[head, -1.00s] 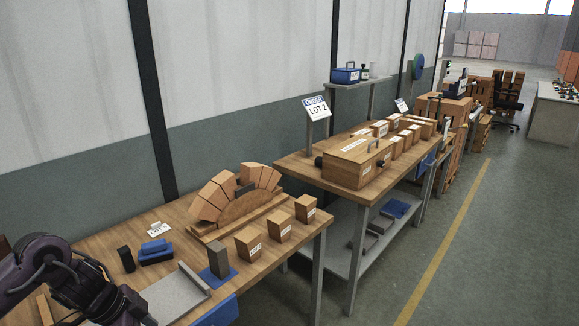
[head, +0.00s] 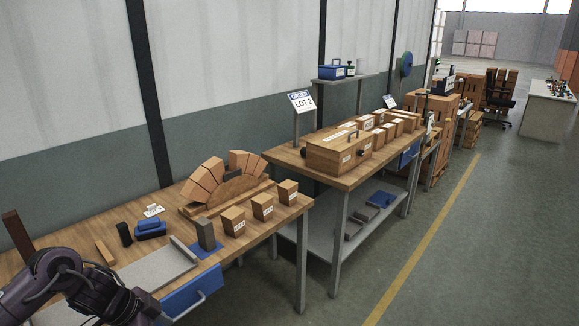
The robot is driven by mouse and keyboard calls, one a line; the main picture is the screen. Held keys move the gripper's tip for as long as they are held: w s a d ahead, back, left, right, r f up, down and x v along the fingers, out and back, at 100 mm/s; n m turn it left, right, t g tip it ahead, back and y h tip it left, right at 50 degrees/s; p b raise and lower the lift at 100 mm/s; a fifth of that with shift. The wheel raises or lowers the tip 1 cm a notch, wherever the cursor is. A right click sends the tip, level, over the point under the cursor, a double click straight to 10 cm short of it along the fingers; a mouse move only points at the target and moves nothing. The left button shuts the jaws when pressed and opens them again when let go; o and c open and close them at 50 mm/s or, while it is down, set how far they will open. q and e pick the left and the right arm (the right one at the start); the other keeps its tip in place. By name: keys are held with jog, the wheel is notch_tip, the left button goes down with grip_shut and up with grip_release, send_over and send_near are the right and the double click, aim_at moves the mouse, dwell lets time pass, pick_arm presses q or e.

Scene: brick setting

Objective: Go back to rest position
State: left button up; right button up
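A dark purple arm of mine (head: 75,285) comes in from the lower left, in front of the near wooden table (head: 85,230). Its gripper end is cut off or hidden at the bottom edge, so I cannot see its fingers. My other arm is out of view. On the near table, a brick arch (head: 205,178) stands on a curved wooden form (head: 228,187). The arch has a gap near its top, with a dark piece in it. A grey block (head: 206,234) stands on a blue mat (head: 207,250).
Several labelled wooden blocks (head: 262,206) line the near table's right edge. A blue drawer (head: 195,290) juts out below its front. A second table (head: 355,180) holds a wooden box (head: 338,153) and smaller blocks. The floor (head: 440,240) right of the tables is clear, with a yellow line.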

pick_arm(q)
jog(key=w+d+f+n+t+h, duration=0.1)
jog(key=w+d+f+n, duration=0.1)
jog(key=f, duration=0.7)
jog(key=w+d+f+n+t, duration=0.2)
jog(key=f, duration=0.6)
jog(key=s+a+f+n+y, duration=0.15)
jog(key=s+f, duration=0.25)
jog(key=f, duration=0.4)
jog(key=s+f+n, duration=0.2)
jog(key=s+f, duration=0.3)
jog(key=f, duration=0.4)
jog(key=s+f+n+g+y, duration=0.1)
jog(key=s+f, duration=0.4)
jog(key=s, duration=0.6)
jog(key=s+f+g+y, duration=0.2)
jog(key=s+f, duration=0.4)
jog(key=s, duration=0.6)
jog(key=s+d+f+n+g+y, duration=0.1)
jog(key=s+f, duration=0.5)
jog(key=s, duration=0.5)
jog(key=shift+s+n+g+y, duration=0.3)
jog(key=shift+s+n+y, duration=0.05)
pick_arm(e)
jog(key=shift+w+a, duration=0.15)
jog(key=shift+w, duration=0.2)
